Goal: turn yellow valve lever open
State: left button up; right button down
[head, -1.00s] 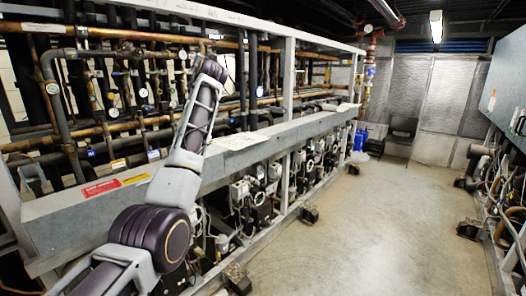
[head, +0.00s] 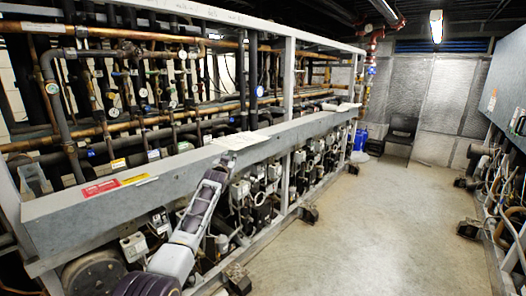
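I cannot make out a yellow valve lever for certain; small valves and fittings among the pipes of the rack are too fine to tell apart. My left arm rises from the bottom of the head view, and its far end with the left gripper (head: 228,160) is in front of the long grey beam, just below a paper sheet on it. The gripper is small and seen end-on, so its fingers cannot be told open or shut. No object shows in it. My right gripper is not in view.
The compressor rack has copper pipes (head: 130,126) and round gauges above a grey beam (head: 75,212) with red and yellow labels. Compressors and wiring sit below the beam. The concrete floor (head: 370,225) is clear between dark feet (head: 309,214). A chair (head: 402,128) stands at the back.

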pick_arm(q)
jog(key=s+a+f+n+g, duration=0.15)
jog(key=s+f, duration=0.45)
jog(key=f, duration=1)
jog(key=s+a+f+g, duration=0.1)
jog(key=s+f+g, duration=0.2)
jog(key=s+f, duration=0.85)
jog(key=s+a+f+g, duration=0.1)
jog(key=a+f+g, duration=0.1)
jog(key=f, duration=1.8)
jog(key=s+a+f+g, duration=0.3)
jog(key=s+f+g, duration=0.1)
jog(key=s+f, duration=1.95)
jog(key=s+a+f+g, duration=0.1)
jog(key=s+f, duration=0.3)
jog(key=s, duration=1.2)
jog(key=s+a+f+g, duration=0.1)
jog(key=s+f+g, duration=0.2)
jog(key=s, duration=1.2)
jog(key=s+a+f+g+y, duration=0.1)
jog(key=s+f, duration=0.5)
jog(key=s, duration=1)
jog(key=shift+s+a+g, duration=0.3)
jog(key=shift+a+g, duration=0.1)
jog(key=shift+g, duration=0.05)
